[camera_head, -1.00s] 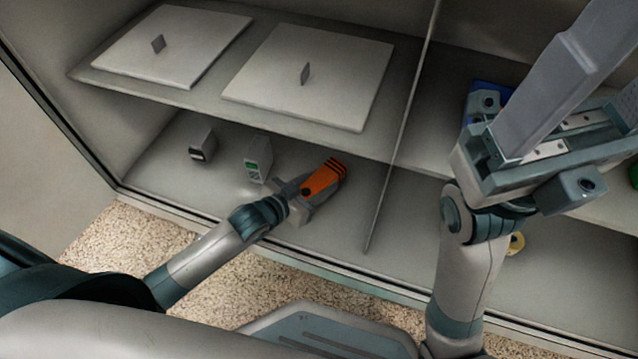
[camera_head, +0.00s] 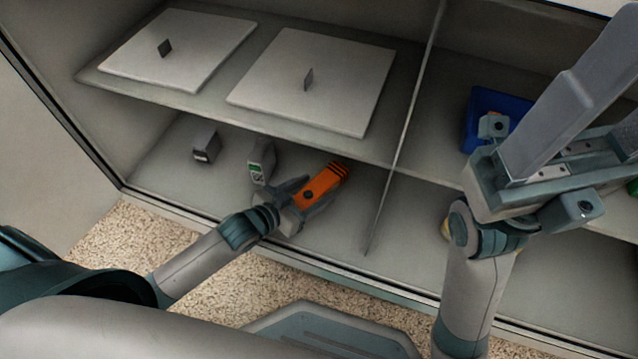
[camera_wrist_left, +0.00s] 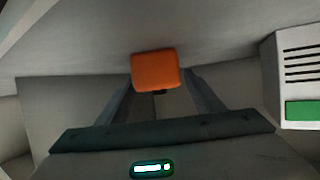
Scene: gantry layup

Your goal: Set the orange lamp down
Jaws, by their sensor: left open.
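The orange lamp (camera_head: 325,179), a block with dark stripes at its far end and a dark round spot, is on or just above the lower shelf (camera_head: 352,222). I cannot tell whether it touches. My left gripper (camera_head: 311,193) is open, with a finger on each side of the lamp's near part. In the left wrist view, the lamp's orange end (camera_wrist_left: 155,70) shows beyond and between the spread fingers (camera_wrist_left: 160,100). My right gripper (camera_head: 598,95) is raised at the right, its fingers apart and nothing seen between them; its tips are partly cut off.
A grey device with a green screen (camera_head: 261,160) stands close left of my left gripper, and also shows in the wrist view (camera_wrist_left: 298,75). A small dark-fronted box (camera_head: 206,146) is farther left. The upper shelf (camera_head: 215,103) hangs above; a thin divider (camera_head: 385,190) stands right.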

